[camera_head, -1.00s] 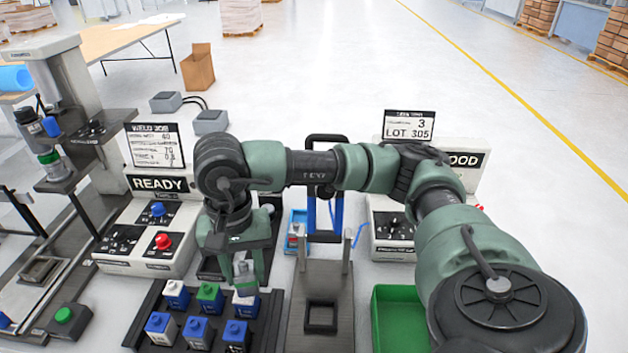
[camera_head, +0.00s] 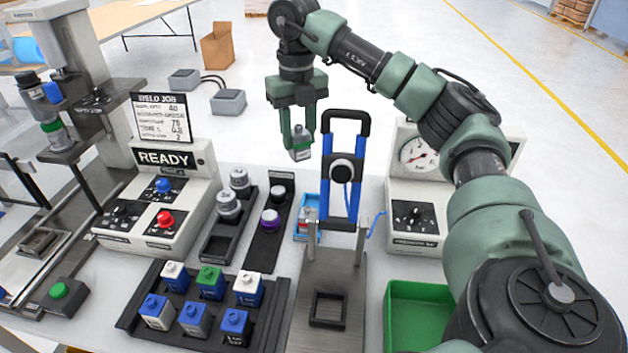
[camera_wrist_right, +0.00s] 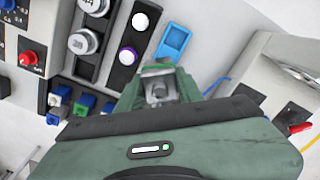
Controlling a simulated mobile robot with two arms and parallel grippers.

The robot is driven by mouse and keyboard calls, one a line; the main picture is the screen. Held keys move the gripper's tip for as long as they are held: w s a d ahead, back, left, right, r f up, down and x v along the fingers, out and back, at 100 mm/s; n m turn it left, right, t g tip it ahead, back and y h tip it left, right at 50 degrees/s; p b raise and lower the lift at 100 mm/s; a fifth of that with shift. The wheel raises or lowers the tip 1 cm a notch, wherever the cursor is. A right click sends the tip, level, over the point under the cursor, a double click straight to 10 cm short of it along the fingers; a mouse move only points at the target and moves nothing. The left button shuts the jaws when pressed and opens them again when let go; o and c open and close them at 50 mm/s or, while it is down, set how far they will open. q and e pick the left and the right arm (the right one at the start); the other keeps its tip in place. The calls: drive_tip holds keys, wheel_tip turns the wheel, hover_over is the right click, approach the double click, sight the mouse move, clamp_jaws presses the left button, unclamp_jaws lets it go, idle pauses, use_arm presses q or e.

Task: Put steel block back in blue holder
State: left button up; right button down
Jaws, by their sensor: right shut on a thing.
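My right gripper (camera_head: 301,128) is shut on a small grey steel block (camera_head: 301,150) with a pale label on its lower part. It holds the block in the air, left of the black and blue upright frame. The block also shows between the fingers in the right wrist view (camera_wrist_right: 157,90). The blue holder (camera_head: 308,226), a small light blue piece, stands on the table behind the grey plate fixture. It also shows in the right wrist view (camera_wrist_right: 175,42), just beyond the fingertips in the picture. My left gripper is in neither view.
A black rack (camera_head: 140,318) with several blue-sided blocks stands at the front. The upright frame (camera_head: 342,175) rises beside the blue holder. A grey plate fixture (camera_head: 330,275), a green bin (camera_head: 420,292) and a gauge box (camera_head: 412,212) stand to the right.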

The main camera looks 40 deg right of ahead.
drive_tip(key=d+r+m, duration=0.2)
drive_tip(key=d+m, duration=0.2)
drive_tip(key=m, duration=0.2)
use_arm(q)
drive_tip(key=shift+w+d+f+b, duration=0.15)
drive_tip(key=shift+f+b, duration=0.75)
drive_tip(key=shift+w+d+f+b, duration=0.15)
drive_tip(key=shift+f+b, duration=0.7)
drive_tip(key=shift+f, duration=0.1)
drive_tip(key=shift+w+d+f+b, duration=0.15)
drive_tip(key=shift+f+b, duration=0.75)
use_arm(e)
drive_tip(key=shift+m, duration=0.4)
drive_tip(key=shift+w+d+f, duration=0.1)
drive_tip(key=shift+d+f, duration=0.05)
drive_tip(key=shift+f, duration=3.2)
drive_tip(key=shift+w+d+f, duration=0.15)
drive_tip(key=shift+f, duration=3.2)
drive_tip(key=shift+w+d+f, duration=0.1)
drive_tip(key=shift+d+f, duration=0.05)
drive_tip(key=shift+f, duration=3.2)
drive_tip(key=shift+f, duration=0.1)
drive_tip(key=c, duration=0.9)
unclamp_jaws()
